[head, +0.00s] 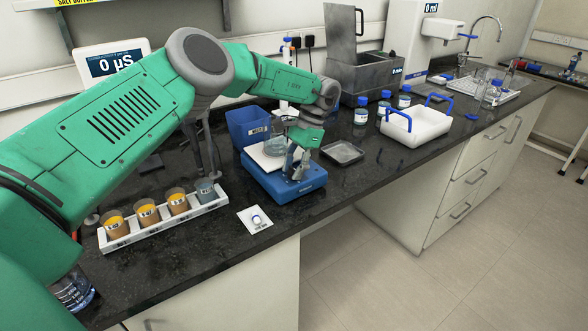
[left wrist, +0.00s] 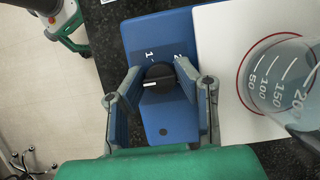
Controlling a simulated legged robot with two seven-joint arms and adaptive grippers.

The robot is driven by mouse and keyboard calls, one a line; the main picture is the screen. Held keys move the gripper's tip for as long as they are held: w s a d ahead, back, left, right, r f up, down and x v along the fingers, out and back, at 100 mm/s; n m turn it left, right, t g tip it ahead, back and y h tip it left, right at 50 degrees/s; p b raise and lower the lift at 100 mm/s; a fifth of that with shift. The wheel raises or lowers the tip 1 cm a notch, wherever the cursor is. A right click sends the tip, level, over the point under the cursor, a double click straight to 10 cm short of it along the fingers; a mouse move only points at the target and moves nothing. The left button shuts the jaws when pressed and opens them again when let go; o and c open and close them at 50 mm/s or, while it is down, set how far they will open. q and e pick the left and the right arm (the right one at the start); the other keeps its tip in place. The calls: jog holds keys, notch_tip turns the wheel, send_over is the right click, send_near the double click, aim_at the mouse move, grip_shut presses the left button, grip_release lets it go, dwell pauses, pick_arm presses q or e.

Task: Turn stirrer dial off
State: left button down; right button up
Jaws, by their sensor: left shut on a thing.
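The blue stirrer (head: 285,185) stands on the black counter with a white top plate (head: 262,158). A glass beaker (head: 275,150) stands on the plate; it also shows in the left wrist view (left wrist: 285,80). The black stirrer dial (left wrist: 160,76) with a white pointer line sits on the blue panel, with marks 1 and 2 beside it. My left gripper (left wrist: 160,88) has its fingers on both sides of the dial, shut on it. In the head view my left gripper (head: 296,168) hides the dial. My right gripper is not in view.
A white rack (head: 165,222) with several cups stands at the left front. A blue bin (head: 247,127) is behind the stirrer. A grey tray (head: 343,152) and a white tray with blue handles (head: 416,127) stand to the right. A white card (head: 255,220) lies in front.

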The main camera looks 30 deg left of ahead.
pick_arm(q)
jog(key=c, duration=1.5)
grip_release()
jog(key=shift+w+a+r, duration=0.1)
jog(key=shift+w+r, duration=0.05)
jog(key=shift+c, duration=0.2)
jog(key=shift+o, duration=0.2)
jog(key=v, duration=0.7)
jog(key=shift+w, duration=0.3)
